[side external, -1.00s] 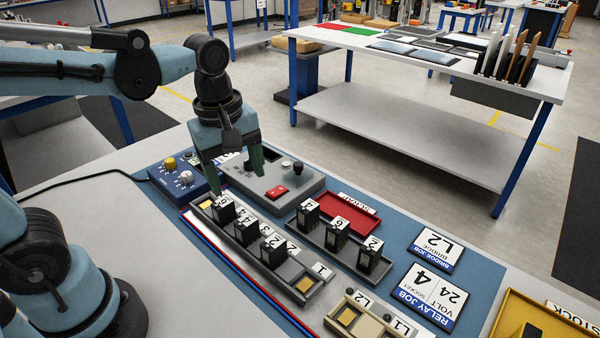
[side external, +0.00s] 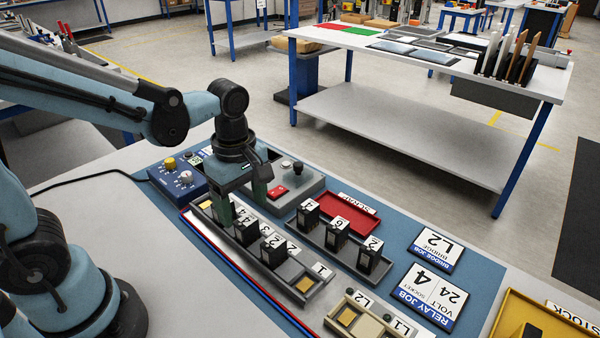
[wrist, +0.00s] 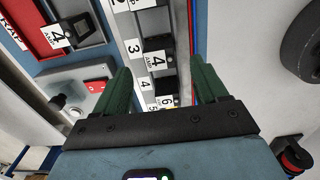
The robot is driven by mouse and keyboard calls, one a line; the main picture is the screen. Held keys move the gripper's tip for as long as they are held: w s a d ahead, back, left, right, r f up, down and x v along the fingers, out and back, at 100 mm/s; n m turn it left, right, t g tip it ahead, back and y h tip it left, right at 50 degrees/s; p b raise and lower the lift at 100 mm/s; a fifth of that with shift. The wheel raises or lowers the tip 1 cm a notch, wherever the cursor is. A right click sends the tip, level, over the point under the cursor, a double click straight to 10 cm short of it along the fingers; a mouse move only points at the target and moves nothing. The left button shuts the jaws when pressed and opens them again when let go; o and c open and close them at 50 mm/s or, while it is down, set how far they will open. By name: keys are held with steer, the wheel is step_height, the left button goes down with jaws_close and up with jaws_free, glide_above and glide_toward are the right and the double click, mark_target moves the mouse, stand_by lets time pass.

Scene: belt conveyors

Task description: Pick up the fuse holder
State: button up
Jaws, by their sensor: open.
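No part is plainly marked as the fuse holder. Black modules with white number tags sit on the grey long rail, and I cannot tell which of them, if any, it is. My gripper (side external: 243,207) is open with its green fingers pointing down over the far part of the long rail (side external: 318,285). A black module tagged 4 (side external: 246,232) stands close by the fingers, and another (side external: 273,252) stands nearer the camera. In the wrist view, my gripper (wrist: 163,72) spans the rail, with a black module (wrist: 160,62) between the fingers, which look empty.
A second rail with black modules (side external: 336,236) stands to the right, beside a red scrap tray (side external: 350,213). A grey box with a red switch (side external: 277,191) and a blue control box (side external: 184,180) are behind. Job cards (side external: 436,250) lie right; a yellow stock tray (side external: 507,310) is front right.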

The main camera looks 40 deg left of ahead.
mark_target(246, 221)
steer(key=shift+f, duration=2.65)
steer(key=c, duration=1)
steer(key=shift+r, duration=0.2)
steer(key=shift+c, duration=0.2)
steer(key=shift+r, duration=0.9)
step_height(246, 221, up, 2)
steer(key=shift+d+r, duration=0.1)
steer(key=s+d+r, duration=0.6)
steer(key=s+d, duration=0.1)
steer(key=d, duration=0.2)
steer(key=shift+r, duration=0.35)
steer(key=shift+d, duration=0.1)
